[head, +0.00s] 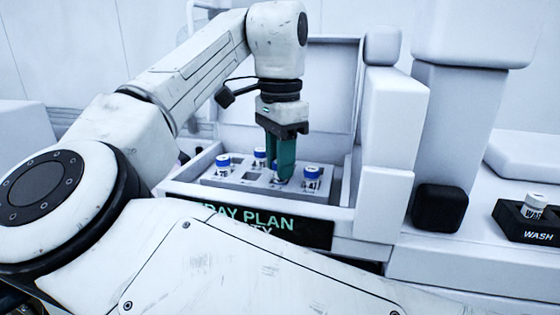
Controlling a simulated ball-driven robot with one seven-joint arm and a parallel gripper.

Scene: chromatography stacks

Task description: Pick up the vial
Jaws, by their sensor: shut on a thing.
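Several small vials with blue caps stand in a pale rack tray (244,183) inside an open drawer. One vial (223,166) stands at the left, one (260,157) at the back, and one (311,178) at the right. My gripper (279,176) points down into the tray with its green fingers. It is shut on a vial (276,169) between the back one and the right one. The fingers hide most of that vial, so I cannot tell whether it is lifted from its slot.
The drawer front carries a dark sign (270,224) reading "TRAY PLAN", partly hidden by my arm. A black rounded block (439,208) stands to the right. Further right, a black holder marked "WASH" (530,234) bears a white-capped vial (535,203).

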